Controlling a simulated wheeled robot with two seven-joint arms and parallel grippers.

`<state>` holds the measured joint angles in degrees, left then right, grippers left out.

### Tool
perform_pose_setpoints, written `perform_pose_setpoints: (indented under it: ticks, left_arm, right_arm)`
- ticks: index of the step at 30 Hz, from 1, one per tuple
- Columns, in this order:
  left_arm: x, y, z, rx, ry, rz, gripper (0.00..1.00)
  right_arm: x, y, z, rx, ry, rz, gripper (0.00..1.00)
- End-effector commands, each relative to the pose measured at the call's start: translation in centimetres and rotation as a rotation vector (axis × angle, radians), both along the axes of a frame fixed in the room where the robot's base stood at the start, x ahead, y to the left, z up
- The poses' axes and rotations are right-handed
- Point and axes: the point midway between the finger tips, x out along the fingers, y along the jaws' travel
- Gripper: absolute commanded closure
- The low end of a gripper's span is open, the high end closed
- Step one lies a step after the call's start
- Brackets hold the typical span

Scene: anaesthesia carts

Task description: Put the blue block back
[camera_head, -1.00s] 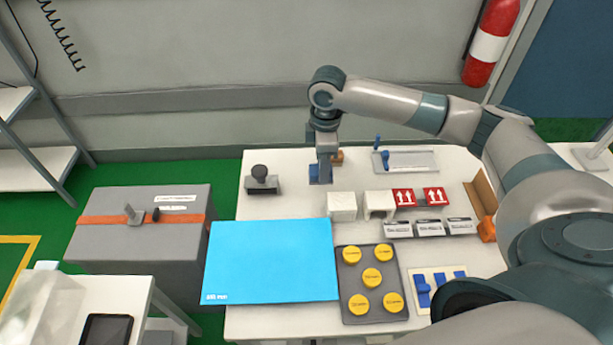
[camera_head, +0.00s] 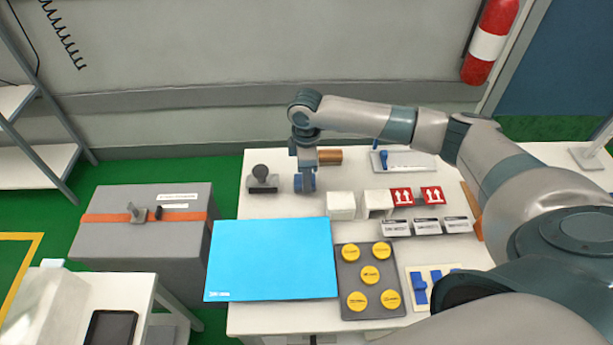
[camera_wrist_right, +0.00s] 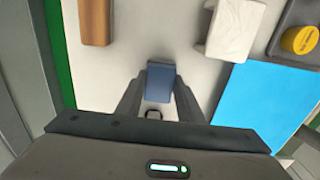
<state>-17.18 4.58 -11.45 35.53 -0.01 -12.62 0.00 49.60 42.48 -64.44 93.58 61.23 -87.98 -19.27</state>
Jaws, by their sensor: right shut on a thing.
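The blue block (camera_head: 304,182) is at the back left of the white table, under my right arm. My right gripper (camera_head: 304,174) points down and is shut on it. In the right wrist view the blue block (camera_wrist_right: 160,82) sits between the two fingertips of the gripper (camera_wrist_right: 159,88). I cannot tell whether the block touches the table or hangs just above it. My left gripper is not in view.
A brown wooden piece (camera_head: 330,156) lies right behind the gripper. A black stamp-like object (camera_head: 262,180) stands to its left, white blocks (camera_head: 341,205) to its right. A blue mat (camera_head: 270,262) lies in front. A grey tray (camera_head: 347,282) holds several yellow discs.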

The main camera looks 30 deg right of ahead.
Motion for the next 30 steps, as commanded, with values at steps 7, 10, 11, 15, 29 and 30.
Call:
perform_pose_setpoints:
  ticks: [7,10,11,15,29,30]
  left_arm:
    - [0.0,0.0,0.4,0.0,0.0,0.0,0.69]
    - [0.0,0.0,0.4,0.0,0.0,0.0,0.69]
    - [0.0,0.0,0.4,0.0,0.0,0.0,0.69]
    - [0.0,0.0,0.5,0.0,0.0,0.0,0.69]
    - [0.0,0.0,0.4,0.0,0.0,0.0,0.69]
    - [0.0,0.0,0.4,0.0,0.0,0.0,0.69]
  right_arm:
    - [0.0,0.0,-1.1,0.0,-0.001,0.0,0.87]
    - [0.0,0.0,-1.1,0.0,-0.001,0.001,0.87]
    - [0.0,0.0,-1.1,0.0,-0.001,0.001,0.87]
    - [0.0,0.0,-1.3,0.001,0.0,0.0,0.87]
    - [0.0,0.0,-1.2,0.0,-0.001,0.001,0.48]
    - [0.0,0.0,-1.1,0.0,-0.002,0.001,0.48]
